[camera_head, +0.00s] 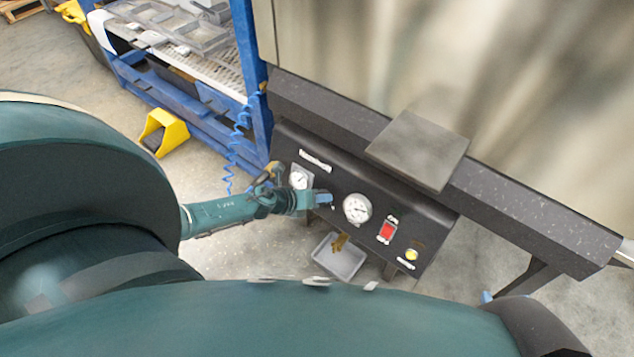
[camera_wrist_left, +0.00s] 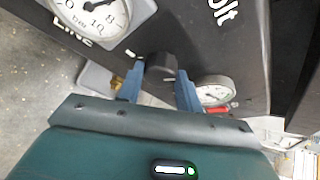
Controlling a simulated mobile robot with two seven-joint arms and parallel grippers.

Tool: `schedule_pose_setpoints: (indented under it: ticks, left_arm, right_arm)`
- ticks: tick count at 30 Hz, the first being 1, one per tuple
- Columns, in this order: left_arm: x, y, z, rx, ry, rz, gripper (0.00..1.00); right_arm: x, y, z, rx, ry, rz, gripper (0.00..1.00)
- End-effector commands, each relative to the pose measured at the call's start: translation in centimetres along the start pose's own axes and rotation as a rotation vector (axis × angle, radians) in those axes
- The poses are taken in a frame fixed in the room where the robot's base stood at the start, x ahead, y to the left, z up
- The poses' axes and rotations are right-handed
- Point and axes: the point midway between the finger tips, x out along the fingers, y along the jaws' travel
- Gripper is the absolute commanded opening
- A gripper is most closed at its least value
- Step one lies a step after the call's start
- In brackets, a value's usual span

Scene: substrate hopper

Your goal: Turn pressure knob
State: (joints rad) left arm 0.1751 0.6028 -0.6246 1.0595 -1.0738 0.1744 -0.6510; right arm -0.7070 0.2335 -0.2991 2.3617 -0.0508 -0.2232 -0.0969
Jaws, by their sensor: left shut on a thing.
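The pressure knob is a dark round knob (camera_wrist_left: 158,66) on the front of the black control panel (camera_head: 330,180). It shows between my left gripper's two blue fingers in the left wrist view. My left gripper (camera_head: 323,198) reaches the panel from the left, between the small gauge (camera_head: 299,178) and the large gauge (camera_head: 357,208). It is shut on the knob, with one finger on each side. In the head view the gripper hides the knob. The large gauge (camera_wrist_left: 96,12) is marked bar and LINE in the wrist view. My right gripper is not in view.
A red switch (camera_head: 387,231) and a yellow button (camera_head: 411,254) sit to the right on the panel. A grey plate (camera_head: 419,150) lies on the dark beam above. A grey bin (camera_head: 340,258) is on the floor below. A blue rack (camera_head: 185,118) stands at left.

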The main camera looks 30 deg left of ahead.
Motion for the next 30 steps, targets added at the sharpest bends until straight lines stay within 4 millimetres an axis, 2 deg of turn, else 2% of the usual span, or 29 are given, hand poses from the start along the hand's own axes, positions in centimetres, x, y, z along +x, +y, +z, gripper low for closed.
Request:
schedule_pose_setpoints:
  ticks: [8,9,16,25,30]
  left_arm:
    - [0.0,0.1,0.0,0.000,-0.001,0.003,0.13]
    - [0.0,0.1,0.0,0.000,-0.001,0.002,0.38]
    - [0.0,0.1,0.0,0.000,0.000,0.001,0.57]
    - [-0.3,0.0,0.0,0.000,0.000,0.001,0.57]
    - [-2.8,-0.1,0.1,0.001,0.002,0.003,0.57]
  right_arm:
    - [0.0,0.0,0.0,0.001,-0.001,0.000,0.36]
    - [0.0,0.0,0.0,0.001,-0.001,0.000,0.36]
    - [0.0,0.0,0.0,0.001,0.000,0.000,0.36]
    - [0.0,0.0,-0.2,0.001,-0.001,-0.001,0.36]
    - [-0.4,0.2,-0.5,0.023,-0.067,-0.003,0.36]
